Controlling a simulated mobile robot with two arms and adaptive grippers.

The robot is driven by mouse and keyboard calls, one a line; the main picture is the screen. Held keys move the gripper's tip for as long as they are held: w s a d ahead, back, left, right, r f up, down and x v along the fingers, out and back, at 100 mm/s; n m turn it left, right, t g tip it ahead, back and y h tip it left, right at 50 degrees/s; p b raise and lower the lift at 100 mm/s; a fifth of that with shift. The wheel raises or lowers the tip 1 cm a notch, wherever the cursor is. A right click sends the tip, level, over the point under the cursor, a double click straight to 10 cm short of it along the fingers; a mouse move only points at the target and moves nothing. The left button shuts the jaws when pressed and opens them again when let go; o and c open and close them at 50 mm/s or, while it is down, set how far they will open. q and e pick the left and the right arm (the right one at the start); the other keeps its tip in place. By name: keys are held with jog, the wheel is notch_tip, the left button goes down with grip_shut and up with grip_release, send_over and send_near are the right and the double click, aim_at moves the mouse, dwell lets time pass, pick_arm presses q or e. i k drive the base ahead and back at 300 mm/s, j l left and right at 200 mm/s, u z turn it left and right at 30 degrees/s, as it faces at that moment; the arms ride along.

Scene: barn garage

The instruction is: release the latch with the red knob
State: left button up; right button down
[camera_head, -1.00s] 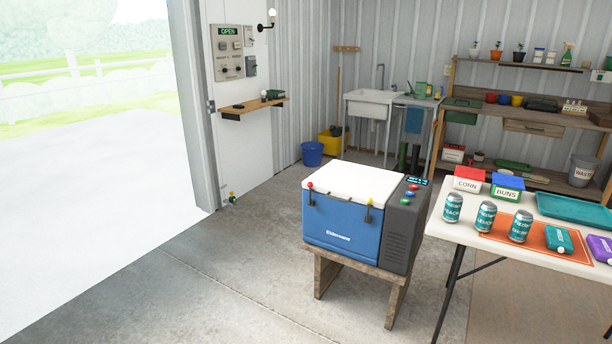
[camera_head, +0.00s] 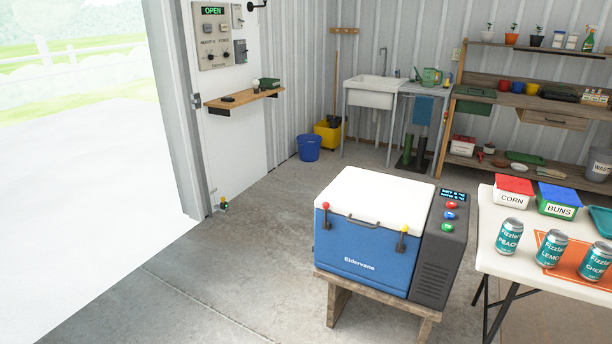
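A blue cooler (camera_head: 362,254) with a white lid (camera_head: 375,200) stands on a low wooden stand (camera_head: 372,298). The lid is down. On the cooler's front, the latch with the red knob (camera_head: 326,207) is at the left, its dark arm hanging down over the blue body. A second latch with a yellow knob (camera_head: 404,229) is at the front right. A dark grey control panel (camera_head: 440,252) with a small display and blue, red and green buttons is on the cooler's right side. Neither of my grippers is in view.
A white folding table (camera_head: 525,270) at the right holds a red-lidded CORN box (camera_head: 512,195), a blue-lidded BUNS box (camera_head: 557,205) and several cans. Concrete floor (camera_head: 230,290) is clear in front and left of the cooler. A blue bucket (camera_head: 309,148) stands behind.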

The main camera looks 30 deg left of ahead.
aim_at(326, 205)
jog(key=i+j, duration=0.2)
jog(key=j, duration=0.2)
jog(key=i+j, duration=0.45)
jog(key=j, duration=0.3)
jog(key=i+j, duration=0.25)
jog(key=j, duration=0.15)
jog(key=i+j, duration=0.2)
jog(key=j, duration=0.2)
jog(key=i+j, duration=0.45)
jog(key=j, duration=0.3)
jog(key=i+j, duration=0.2)
jog(key=j, duration=0.2)
